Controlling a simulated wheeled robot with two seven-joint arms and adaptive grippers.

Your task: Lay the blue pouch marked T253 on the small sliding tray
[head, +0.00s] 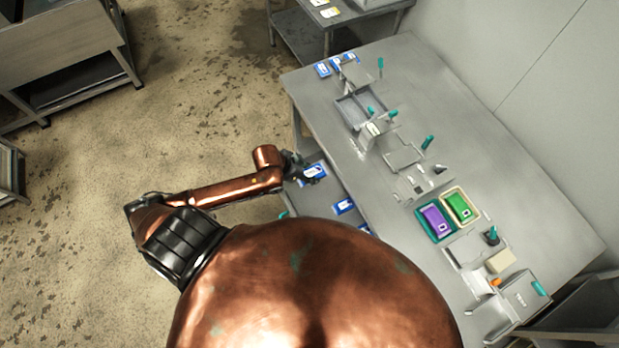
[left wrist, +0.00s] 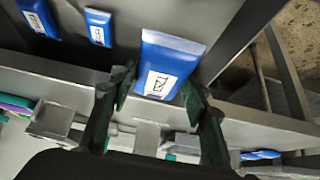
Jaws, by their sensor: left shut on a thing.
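A blue pouch (head: 314,172) with a white label is at the table's left edge in the head view. My left gripper (head: 299,166) is shut on it. In the left wrist view the pouch (left wrist: 168,62) sits between the two fingers (left wrist: 158,110), its printed label facing the camera; the code starts with T25, its last character unclear. Part of its lower end is between the fingers. Metal fixtures stand on the table, among them a shallow rimmed tray (head: 353,122) and a flat plate (head: 404,157); I cannot tell which is the small sliding tray. My right gripper does not show.
Another blue pouch (head: 344,206) lies on the lower shelf (head: 352,190). Blue pouches (head: 322,69) lie at the table's far end. Purple (head: 436,220) and green (head: 460,206) packs sit in trays. Upright teal-tipped handles stand among the fixtures. The table's right side (head: 500,150) is clear.

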